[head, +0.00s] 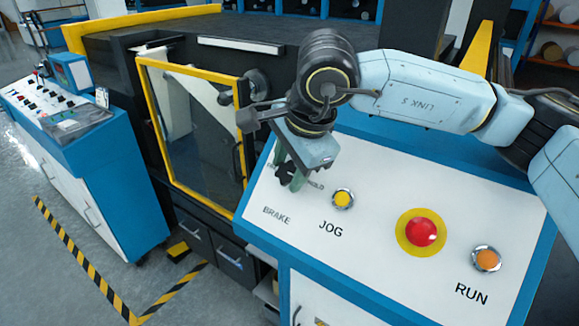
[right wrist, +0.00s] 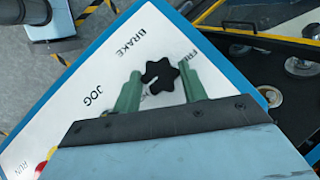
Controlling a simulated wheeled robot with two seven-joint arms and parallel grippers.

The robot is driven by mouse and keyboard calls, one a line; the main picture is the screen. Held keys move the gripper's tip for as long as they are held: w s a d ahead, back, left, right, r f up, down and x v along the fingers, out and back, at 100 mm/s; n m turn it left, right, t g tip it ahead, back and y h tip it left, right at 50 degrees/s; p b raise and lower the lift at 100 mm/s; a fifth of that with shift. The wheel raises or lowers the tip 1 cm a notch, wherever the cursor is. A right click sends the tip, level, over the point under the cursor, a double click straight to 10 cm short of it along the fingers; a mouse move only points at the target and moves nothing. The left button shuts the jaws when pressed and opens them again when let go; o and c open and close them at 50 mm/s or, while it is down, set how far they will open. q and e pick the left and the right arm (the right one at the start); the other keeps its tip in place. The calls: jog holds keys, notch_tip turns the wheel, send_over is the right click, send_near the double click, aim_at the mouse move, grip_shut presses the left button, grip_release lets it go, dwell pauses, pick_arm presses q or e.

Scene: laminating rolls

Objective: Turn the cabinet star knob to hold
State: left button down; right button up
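The black star knob (head: 285,175) sits on the white sloped panel (head: 375,250) of the blue cabinet, above the word BRAKE. In the right wrist view the knob (right wrist: 160,76) lies between the two green fingers of my right gripper (right wrist: 161,68). The fingers stand apart, one on each side, with visible gaps to the knob, so the gripper is open. In the head view my right gripper (head: 289,164) comes down over the knob and partly covers it. The label HOLD is partly hidden right of the knob; FREE is partly hidden in the wrist view.
The panel also carries a yellow JOG button (head: 343,198), a red mushroom button (head: 422,230) on a yellow ring and an orange RUN button (head: 486,258). A yellow-framed machine door (head: 200,125) is behind left. Another blue console (head: 95,150) stands at far left.

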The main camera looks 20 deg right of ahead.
jog(key=shift+o, duration=1.3)
jog(key=shift+r, duration=0.1)
jog(key=b+v, duration=0.1)
jog(key=v, duration=1.2)
jog(key=shift+s, duration=0.1)
